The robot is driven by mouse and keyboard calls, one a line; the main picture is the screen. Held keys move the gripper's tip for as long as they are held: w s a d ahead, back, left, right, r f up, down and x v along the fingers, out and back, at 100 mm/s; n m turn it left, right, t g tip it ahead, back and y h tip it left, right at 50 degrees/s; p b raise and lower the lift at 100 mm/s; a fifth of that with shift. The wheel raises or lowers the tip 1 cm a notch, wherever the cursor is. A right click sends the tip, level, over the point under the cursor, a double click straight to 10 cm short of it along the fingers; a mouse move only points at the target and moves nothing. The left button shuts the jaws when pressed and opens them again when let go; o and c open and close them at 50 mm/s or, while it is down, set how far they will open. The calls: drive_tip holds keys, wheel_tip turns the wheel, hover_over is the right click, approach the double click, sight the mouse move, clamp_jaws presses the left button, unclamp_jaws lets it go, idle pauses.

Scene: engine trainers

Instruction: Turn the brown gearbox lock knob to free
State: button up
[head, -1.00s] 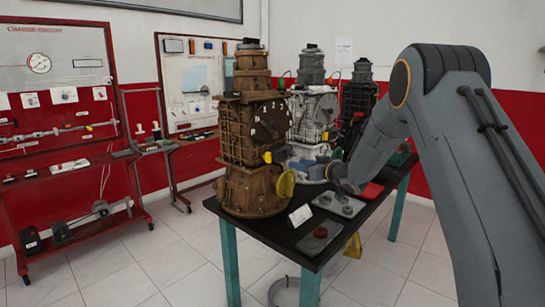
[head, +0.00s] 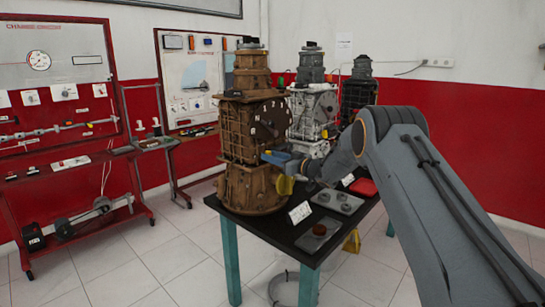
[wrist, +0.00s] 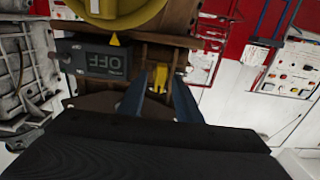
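The brown gearbox (head: 240,135) stands upright on the black table's left end, with a dark numbered dial (head: 270,118) on its face. My gripper (head: 268,156) is at the gearbox face, below the dial, and hides much of that spot in the head view. In the wrist view its two blue fingers (wrist: 158,84) are apart, pointing at a small yellow knob (wrist: 160,76) on the brown face. The knob appears between or just beyond the fingertips; I cannot tell whether they touch it. Its turned position is unclear.
A large yellow wheel (wrist: 110,12) and a grey box marked OFF (wrist: 95,60) are close to the fingers. Grey (head: 312,110) and black (head: 360,90) gearboxes stand behind. A tray with grey parts (head: 338,201) and a white card (head: 300,212) lie on the table.

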clamp_jaws()
drive_tip(key=shift+n+b, duration=0.3)
drive_tip(key=shift+b, duration=0.05)
drive_tip(key=n+b, duration=1.7)
drive_tip(key=shift+s+a+f, duration=0.15)
drive_tip(key=shift+a+f, duration=0.05)
drive_tip(key=shift+f, duration=0.05)
drive_tip(key=shift+n+b, duration=0.3)
drive_tip(key=shift+b, duration=0.05)
